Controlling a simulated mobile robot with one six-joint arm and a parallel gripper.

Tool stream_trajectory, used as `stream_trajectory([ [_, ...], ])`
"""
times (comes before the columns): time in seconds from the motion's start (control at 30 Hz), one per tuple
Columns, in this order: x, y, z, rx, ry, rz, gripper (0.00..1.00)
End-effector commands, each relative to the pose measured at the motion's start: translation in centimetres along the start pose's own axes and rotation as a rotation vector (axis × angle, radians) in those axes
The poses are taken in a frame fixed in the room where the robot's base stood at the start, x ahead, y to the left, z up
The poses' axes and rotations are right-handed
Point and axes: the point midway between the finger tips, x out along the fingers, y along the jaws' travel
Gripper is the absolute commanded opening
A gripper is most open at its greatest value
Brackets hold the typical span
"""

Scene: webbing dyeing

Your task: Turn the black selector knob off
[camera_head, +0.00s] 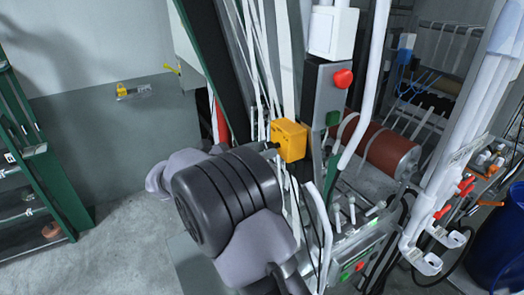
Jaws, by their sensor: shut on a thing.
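A yellow box (290,140) is fixed to the machine's upright in the middle of the view. A small dark part (271,147) sticks out at its left side, and it may be the black selector knob. It is too small to tell which way it is turned. My dark grey arm fills the lower middle and covers the area just below and left of the box. My gripper is hidden behind the arm, so its jaws and its contact with the knob cannot be seen.
A grey post with a red button (343,78) and a green button (333,118) stands right of the yellow box. White webbing strands run down behind it. A red-brown roller (392,155), white pipes (380,75) and a blue drum (498,245) are at right. The left floor is clear.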

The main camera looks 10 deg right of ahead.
Motion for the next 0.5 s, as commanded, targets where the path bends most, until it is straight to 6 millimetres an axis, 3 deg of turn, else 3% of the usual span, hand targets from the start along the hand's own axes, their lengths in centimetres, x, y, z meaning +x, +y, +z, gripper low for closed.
stream_trajectory([
  [0.5, -0.03, 0.03, -0.15, 0.344, 0.001, -0.001, 0.0],
])
